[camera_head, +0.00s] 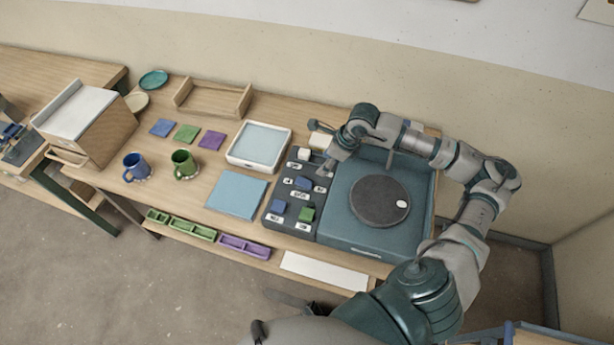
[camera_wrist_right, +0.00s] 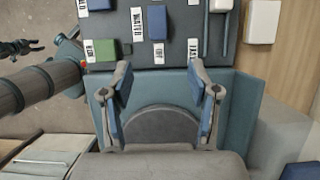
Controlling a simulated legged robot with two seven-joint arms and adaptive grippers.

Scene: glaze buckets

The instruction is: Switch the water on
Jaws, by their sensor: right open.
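The dark grey control panel (camera_head: 291,218) lies at the left side of the blue wheel unit (camera_head: 341,232), with small blue, green and pale switches and white labels. In the right wrist view, a WATER label (camera_wrist_right: 136,22) stands beside a blue switch (camera_wrist_right: 157,22), above an OFF label (camera_wrist_right: 158,53). My right gripper (camera_head: 328,165) is over the panel's right edge in the head view. In the right wrist view its two fingers (camera_wrist_right: 160,92) are spread and empty, apart from the switches. The gripper hides part of the panel in the head view.
A round dark wheel (camera_head: 380,201) sits right of the panel. A white tray (camera_head: 233,158), a light blue tile (camera_head: 237,195), and blue (camera_head: 133,166) and green (camera_head: 182,164) mugs stand left. A wooden rack (camera_head: 236,114) is at the back. Bare table shows between them.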

